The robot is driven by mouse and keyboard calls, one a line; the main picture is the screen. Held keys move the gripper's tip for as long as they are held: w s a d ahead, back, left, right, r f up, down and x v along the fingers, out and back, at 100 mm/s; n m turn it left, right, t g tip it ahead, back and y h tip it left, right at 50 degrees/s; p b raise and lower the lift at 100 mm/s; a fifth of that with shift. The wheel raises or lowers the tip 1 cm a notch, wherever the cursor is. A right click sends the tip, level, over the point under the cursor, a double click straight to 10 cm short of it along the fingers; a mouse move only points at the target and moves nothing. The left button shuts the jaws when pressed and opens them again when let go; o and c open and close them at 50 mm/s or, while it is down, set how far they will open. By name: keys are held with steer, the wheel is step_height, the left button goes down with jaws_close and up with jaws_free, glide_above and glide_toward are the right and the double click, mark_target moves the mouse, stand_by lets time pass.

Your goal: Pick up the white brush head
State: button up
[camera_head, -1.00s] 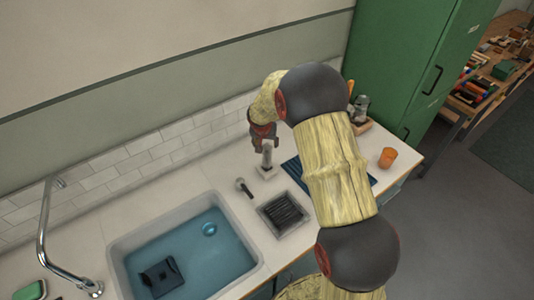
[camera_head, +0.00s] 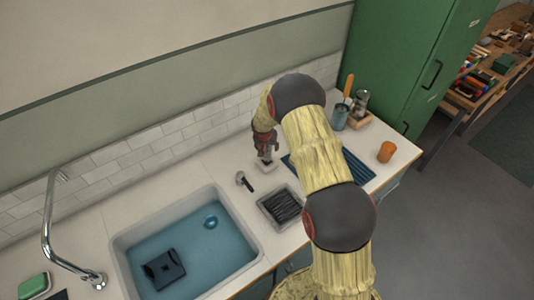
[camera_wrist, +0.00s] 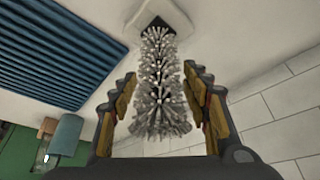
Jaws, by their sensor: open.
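The white brush head (camera_wrist: 160,85) stands on a small pale base with a dark centre on the counter. In the wrist view its bristles reach in between the two fingers of my gripper (camera_wrist: 162,110). The fingers are open, with one on each side and a visible gap to the bristles. In the head view my gripper (camera_head: 266,152) points down at the small base (camera_head: 266,166), and the brush head is mostly hidden by it.
A dark slotted tray (camera_head: 281,207) and a small dark-headed tool (camera_head: 245,181) lie nearby. A blue ribbed mat (camera_wrist: 60,50) is close.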

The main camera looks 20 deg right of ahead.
steer(key=c, duration=0.3)
jaws_close()
stand_by(0.5)
